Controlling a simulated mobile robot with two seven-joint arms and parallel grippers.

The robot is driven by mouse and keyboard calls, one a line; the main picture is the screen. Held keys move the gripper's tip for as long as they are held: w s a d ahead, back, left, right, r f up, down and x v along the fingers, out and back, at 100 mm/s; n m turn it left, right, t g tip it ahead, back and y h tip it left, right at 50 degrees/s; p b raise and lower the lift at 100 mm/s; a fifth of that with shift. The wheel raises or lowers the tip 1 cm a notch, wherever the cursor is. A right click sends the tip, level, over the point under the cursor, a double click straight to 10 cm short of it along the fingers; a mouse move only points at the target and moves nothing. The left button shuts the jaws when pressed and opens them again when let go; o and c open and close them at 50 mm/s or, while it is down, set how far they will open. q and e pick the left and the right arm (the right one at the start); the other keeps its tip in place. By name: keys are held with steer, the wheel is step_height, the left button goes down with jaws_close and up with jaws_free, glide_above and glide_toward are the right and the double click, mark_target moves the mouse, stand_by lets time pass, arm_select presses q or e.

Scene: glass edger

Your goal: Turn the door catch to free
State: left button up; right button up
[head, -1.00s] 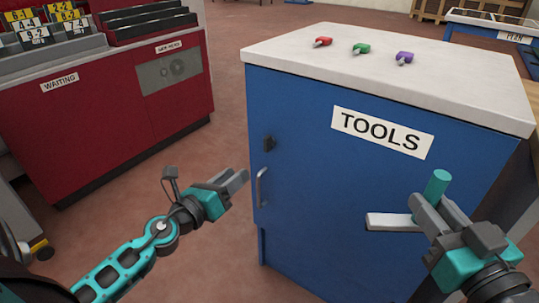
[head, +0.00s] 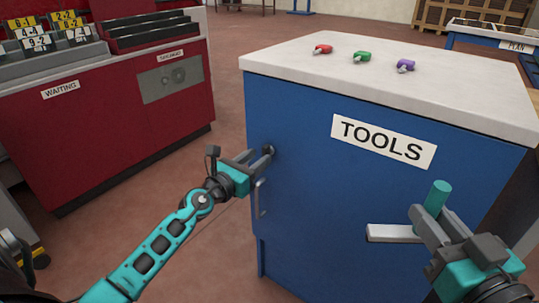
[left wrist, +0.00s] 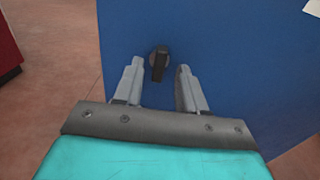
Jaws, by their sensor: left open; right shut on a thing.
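The door catch is a small dark knob on the blue door's left side, partly hidden by my gripper in the head view. The blue cabinet door (head: 330,200) is closed. My right gripper (head: 425,222) is shut on a teal-handled tool (head: 437,197) with a pale flat bar.
A metal door handle (head: 259,199) sits just below the catch. Red, green and purple small items (head: 361,57) lie on the cabinet's pale top (head: 440,88). A red cabinet marked WAITING (head: 110,120) stands at the left, with open floor between.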

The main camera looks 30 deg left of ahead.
mark_target(265, 146)
arm_select(q)
steer(key=shift+w+d, duration=0.1)
steer(key=shift+w, duration=1.25)
jaws_close()
